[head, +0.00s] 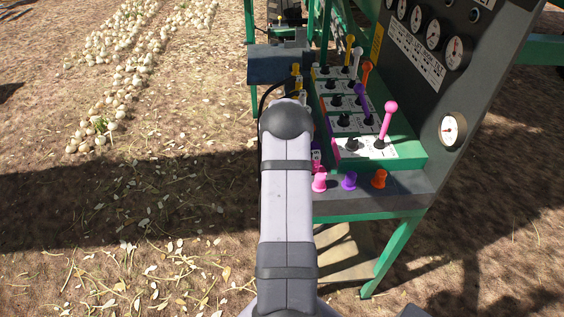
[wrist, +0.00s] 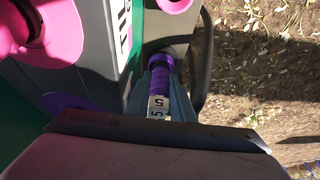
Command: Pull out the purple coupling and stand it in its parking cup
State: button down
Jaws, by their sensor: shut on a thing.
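The purple coupling (wrist: 160,80), with a ribbed purple grip and a white tag marked 5, lies between the fingers of my gripper (wrist: 159,93) in the wrist view. My gripper is shut on it. In the head view my own arm hides the gripper and most of the coupling. A purple cup (head: 349,181) stands on the front ledge, between a pink cup (head: 320,182) and an orange cup (head: 380,178).
The green valve block (head: 408,150) carries several coloured levers, with a pink lever (head: 389,118) nearest. A gauge panel (head: 440,50) rises at the right. A dark hose (wrist: 206,60) curves beside the coupling. Open ground lies left of the machine.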

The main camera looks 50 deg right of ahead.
jog(key=c, duration=1.5)
grip_release()
jog(key=shift+o, duration=0.2)
jog(key=shift+o, duration=0.5)
jog(key=shift+s, duration=0.1)
jog(key=shift+r, duration=0.1)
